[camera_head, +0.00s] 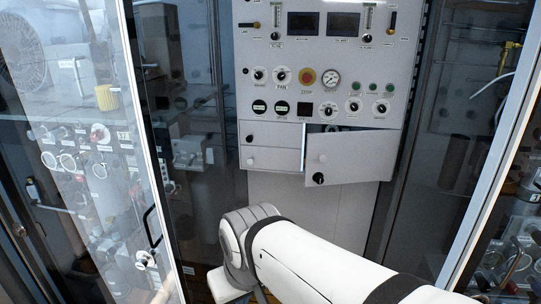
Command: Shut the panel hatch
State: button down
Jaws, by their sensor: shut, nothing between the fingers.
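The panel hatch (355,158) is a grey door at the lower right of the control panel (349,52). It stands ajar, with a lit gap along its left edge and a dark gap above it. A black knob (318,178) sits at its lower left corner. My white arm reaches in from the bottom right, and its wrist is below and left of the hatch, apart from it in the picture. My gripper is hidden behind or below the wrist, so its fingers do not show.
A glass door with a white frame (147,150) stands at the left, with a black handle (151,227). Another white frame (503,140) slants down at the right. Small closed drawers (270,158) lie left of the hatch. A plain grey surface is below the panel.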

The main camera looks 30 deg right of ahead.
aim_at(349, 157)
jog(key=z, duration=0.5)
jog(key=i, duration=1)
jog(key=z, duration=0.75)
jog(key=k, duration=0.9)
jog(key=z, duration=0.2)
jog(key=i, duration=0.9)
jog(key=u, duration=0.1)
